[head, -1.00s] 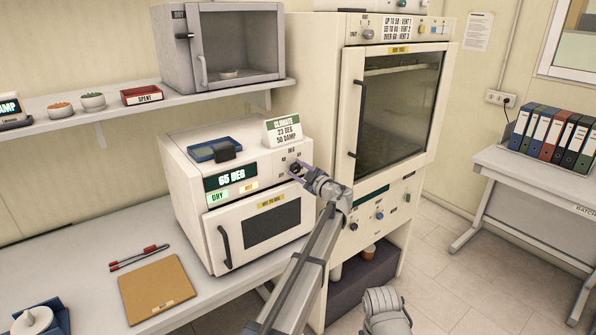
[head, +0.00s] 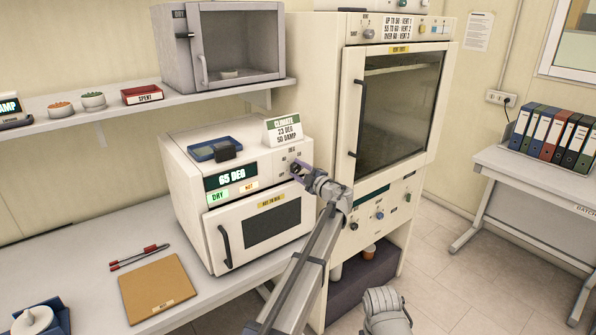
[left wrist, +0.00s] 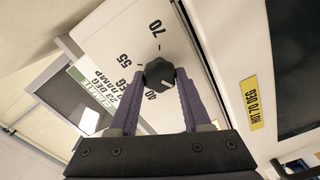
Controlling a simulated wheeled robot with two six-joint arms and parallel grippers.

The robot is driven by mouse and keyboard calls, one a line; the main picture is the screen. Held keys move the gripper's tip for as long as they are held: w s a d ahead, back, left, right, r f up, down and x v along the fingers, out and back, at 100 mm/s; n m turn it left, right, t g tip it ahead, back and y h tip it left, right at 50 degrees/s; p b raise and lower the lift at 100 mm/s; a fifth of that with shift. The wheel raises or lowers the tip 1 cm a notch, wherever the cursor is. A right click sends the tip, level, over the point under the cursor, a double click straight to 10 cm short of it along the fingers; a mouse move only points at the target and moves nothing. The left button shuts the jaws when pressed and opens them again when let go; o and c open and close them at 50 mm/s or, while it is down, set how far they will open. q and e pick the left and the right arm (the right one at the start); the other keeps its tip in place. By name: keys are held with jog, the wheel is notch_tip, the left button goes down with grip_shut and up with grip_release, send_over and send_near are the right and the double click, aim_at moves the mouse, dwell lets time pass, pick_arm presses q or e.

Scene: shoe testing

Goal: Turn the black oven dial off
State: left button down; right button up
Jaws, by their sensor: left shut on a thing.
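The white oven (head: 190,165) stands on the bench, its display reading 65 DEG (head: 231,176). The black dial (left wrist: 158,75) is on the upper right of the oven's front. In the left wrist view the numbers 70, 55 and 40 are printed around it. My left gripper (left wrist: 155,80) is shut on the dial, one purple finger on each side. In the head view, my left gripper (head: 298,167) reaches the dial from the right and partly hides it. My right gripper is not in view.
A blue tray with a dark block (head: 222,150) and a climate card (head: 283,131) sit on top of the oven. A tall cream cabinet (head: 346,130) stands close on the right.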

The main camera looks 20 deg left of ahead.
pick_arm(q)
jog(key=shift+s, duration=0.1)
jog(key=shift+c, duration=1.8)
grip_release()
jog(key=shift+d, duration=0.15)
jog(key=v, duration=0.7)
jog(key=shift+s+d, duration=0.2)
